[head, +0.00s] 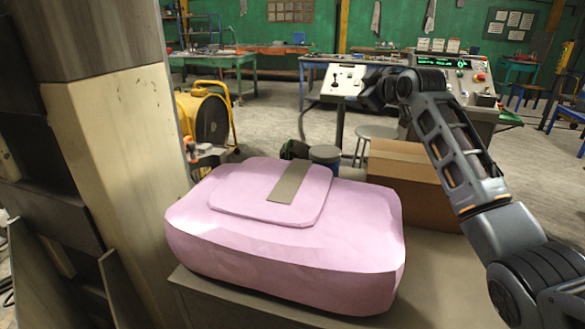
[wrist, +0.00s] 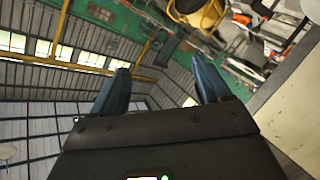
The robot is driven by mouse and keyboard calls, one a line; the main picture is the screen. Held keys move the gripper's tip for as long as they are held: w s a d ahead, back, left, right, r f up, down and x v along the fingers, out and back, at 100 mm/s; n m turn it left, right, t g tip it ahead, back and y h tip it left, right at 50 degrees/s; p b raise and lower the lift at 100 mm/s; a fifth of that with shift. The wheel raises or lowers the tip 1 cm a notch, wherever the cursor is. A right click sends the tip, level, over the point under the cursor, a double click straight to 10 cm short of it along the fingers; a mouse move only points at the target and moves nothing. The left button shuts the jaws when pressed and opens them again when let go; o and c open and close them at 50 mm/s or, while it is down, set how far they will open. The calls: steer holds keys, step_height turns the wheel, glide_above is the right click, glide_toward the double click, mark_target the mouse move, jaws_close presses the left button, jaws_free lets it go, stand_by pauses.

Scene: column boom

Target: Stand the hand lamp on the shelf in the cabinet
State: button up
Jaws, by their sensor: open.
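I cannot make out the hand lamp for certain in either view. No cabinet shelf can be clearly identified. My gripper (wrist: 160,68) is open in the wrist view, with its two blue fingers apart and nothing between them. In the head view my arm reaches up from the lower right, and its far end is above the cardboard box, well clear of it.
A large pink bag (head: 290,245) fills the front of a grey table (head: 430,285). A cardboard box (head: 410,180) stands behind it on the right. A pale wooden post (head: 120,150) blocks the left. A yellow fan (head: 205,118), a stool (head: 375,132) and a control console (head: 455,82) stand beyond.

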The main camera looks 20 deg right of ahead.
mark_target(295, 144)
steer(key=s+a+f+g+y, duration=0.1)
steer(key=a, duration=0.1)
steer(key=s+a+f+g+y, duration=0.1)
steer(key=a+f+y, duration=0.1)
steer(key=a, duration=0.1)
steer(key=a+f+g+y, duration=0.2)
steer(key=a, duration=0.1)
steer(key=shift+s+f+n, duration=0.15)
steer(key=shift+s+n, duration=0.25)
steer(key=s+a+g+y, duration=0.1)
steer(key=s+a, duration=0.1)
steer(key=a, duration=0.1)
steer(key=s+a+f+n+g+y, duration=0.1)
steer(key=s+a+g, duration=0.1)
steer(key=a, duration=0.1)
steer(key=s+a+f+n+g+y, duration=0.1)
steer(key=s+a+g+y, duration=0.1)
steer(key=a, duration=0.1)
steer(key=p+x, duration=0.1)
steer(key=x, duration=0.2)
steer(key=p+x, duration=0.1)
steer(key=x, duration=0.2)
steer(key=shift+w+a+r, duration=0.2)
steer(key=shift+w+a, duration=0.1)
steer(key=shift+a, duration=0.05)
steer(key=shift+w+a+f, duration=0.2)
steer(key=shift+a+f, duration=0.05)
steer(key=shift+f, duration=0.1)
steer(key=c, duration=1.3)
